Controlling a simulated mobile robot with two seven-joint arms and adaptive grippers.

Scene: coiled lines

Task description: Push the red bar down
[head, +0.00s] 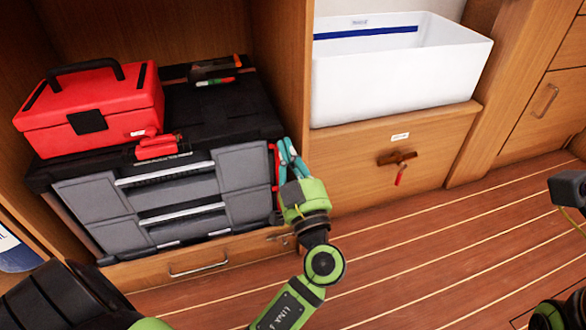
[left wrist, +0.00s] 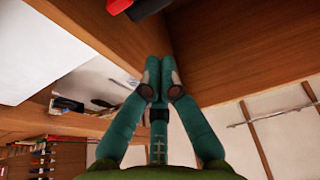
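A thin red piece (head: 274,165) stands upright at the right side of the black and grey toolbox (head: 130,205), just left of my left gripper (head: 287,142). A second small red bar (head: 400,176) hangs tilted from a brown wooden catch (head: 397,158) on the drawer front under the white bin. I cannot tell which one the task means. In the left wrist view, my left gripper's teal fingers (left wrist: 157,70) meet at the tips with nothing visible between them. A red and black thing (left wrist: 118,5) shows at that view's top edge. My right gripper does not show.
A red toolbox (head: 95,105) and red-handled tools (head: 157,147) sit on the black toolbox. A white bin (head: 395,80) stands on the wooden drawer unit (head: 350,180). A drawer with a metal handle (head: 198,266) lies below the toolbox. The striped floor (head: 430,255) looks clear.

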